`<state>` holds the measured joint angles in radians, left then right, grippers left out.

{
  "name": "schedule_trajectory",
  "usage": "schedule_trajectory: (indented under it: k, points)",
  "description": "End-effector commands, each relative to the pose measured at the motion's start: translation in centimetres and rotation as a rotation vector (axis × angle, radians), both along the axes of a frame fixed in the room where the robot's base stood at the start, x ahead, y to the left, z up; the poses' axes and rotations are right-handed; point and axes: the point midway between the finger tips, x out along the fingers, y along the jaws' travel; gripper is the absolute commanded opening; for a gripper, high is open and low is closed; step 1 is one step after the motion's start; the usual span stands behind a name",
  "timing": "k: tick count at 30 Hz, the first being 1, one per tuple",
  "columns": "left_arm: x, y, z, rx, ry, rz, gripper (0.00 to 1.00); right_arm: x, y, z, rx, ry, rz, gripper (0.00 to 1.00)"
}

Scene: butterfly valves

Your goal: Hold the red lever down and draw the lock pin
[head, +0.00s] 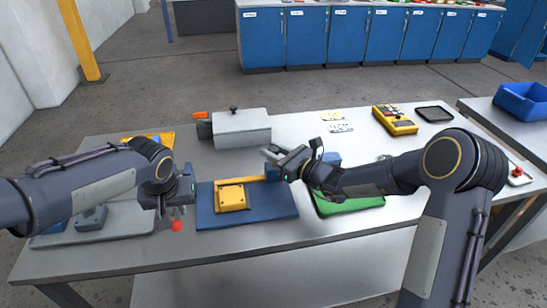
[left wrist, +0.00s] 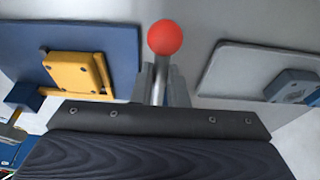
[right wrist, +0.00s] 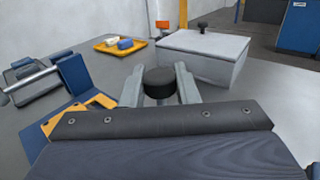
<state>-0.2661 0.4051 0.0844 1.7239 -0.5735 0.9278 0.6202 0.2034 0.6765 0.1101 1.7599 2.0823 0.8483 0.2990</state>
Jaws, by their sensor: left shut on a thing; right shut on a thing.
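The red ball (head: 176,226) of the lever shows at the front edge of the table in the head view. In the left wrist view the red ball (left wrist: 166,38) tops a metal rod (left wrist: 160,82). My left gripper (head: 176,207) is shut on this rod, just below the ball. My right gripper (head: 270,154) is shut on a black round knob (right wrist: 159,82), which looks like the lock pin's head. The pin below the knob is hidden, so I cannot tell whether it sits in its hole. A yellow plate (head: 231,198) lies on a blue board (head: 268,206) between the grippers.
A grey lidded box (head: 240,130) stands behind. A yellow device (head: 394,120) and black tray (head: 434,114) sit at the back right.

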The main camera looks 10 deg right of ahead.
Motion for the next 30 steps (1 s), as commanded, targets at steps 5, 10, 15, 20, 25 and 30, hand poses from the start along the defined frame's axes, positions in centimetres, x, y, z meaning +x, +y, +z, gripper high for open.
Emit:
schedule_trajectory:
  k: [5, 10, 15, 20, 25, 30]
  points:
    - [0.0, 0.0, -0.1, 0.001, 0.0, 0.001, 0.0, 0.0, 0.1, 0.4, 0.003, -0.008, 0.002, 0.0]
    - [0.1, 0.0, -0.1, 0.001, 0.0, 0.001, 0.0, 0.0, 0.1, 0.5, 0.005, -0.009, 0.002, 0.41]
    - [0.0, 0.0, -0.1, 0.001, 0.0, 0.0, 0.0, 0.0, 0.1, 0.4, 0.003, -0.007, 0.002, 0.49]
    - [0.0, 0.0, -0.1, 0.0, 0.0, 0.0, 0.0, 0.0, 0.0, 0.3, 0.003, -0.005, 0.001, 0.49]
    - [0.0, 0.0, -0.1, 0.0, -0.001, 0.0, 0.0, -1.1, -1.0, 0.3, 0.002, -0.004, -0.001, 0.49]
    - [0.0, 0.0, -0.1, 0.0, -0.001, 0.0, 0.0, -3.8, -3.2, 0.3, 0.002, -0.004, -0.003, 0.49]
